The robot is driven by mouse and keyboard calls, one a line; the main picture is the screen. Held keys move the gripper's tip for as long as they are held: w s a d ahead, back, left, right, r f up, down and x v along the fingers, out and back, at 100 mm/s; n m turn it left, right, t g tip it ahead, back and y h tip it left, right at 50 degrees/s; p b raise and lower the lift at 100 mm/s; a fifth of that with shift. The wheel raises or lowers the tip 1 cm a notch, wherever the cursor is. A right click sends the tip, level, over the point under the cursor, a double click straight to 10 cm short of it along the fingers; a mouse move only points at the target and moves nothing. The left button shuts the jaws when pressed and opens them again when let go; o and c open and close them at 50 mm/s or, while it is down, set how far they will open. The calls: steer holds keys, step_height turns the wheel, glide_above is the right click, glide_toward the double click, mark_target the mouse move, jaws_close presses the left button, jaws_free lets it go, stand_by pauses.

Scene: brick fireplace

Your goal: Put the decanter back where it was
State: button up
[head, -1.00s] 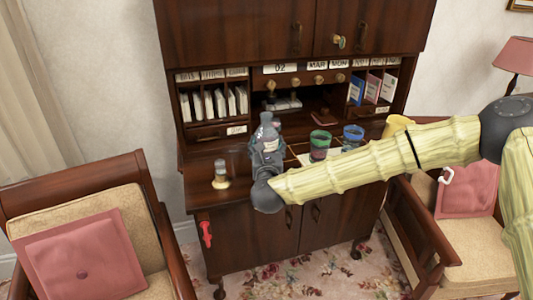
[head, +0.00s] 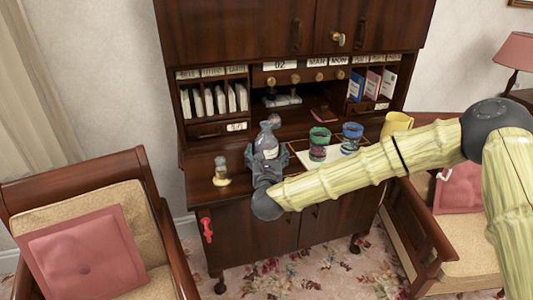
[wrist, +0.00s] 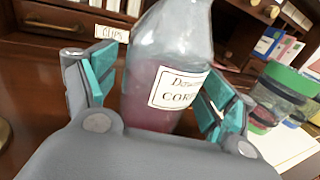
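The decanter (head: 267,143) is a grey glass bottle with a white label and dark reddish liquid low inside. It stands about upright on the desk's writing surface, left of the two cups, and fills the middle of the wrist view (wrist: 172,50). My gripper (head: 268,157) is around its lower body from the front. In the wrist view its teal-padded fingers (wrist: 158,95) are spread on either side, with a gap at the left pad; contact on the right is unclear. The decanter's base is hidden behind my gripper.
Pigeonholes with envelopes (head: 215,103) rise behind.

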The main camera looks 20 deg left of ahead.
steer(key=shift+r, duration=0.15)
steer(key=shift+s, duration=0.2)
steer(key=b+v, duration=0.3)
steer(key=v, duration=0.8)
steer(key=shift+s+d, duration=0.2)
steer(key=shift+s, duration=0.05)
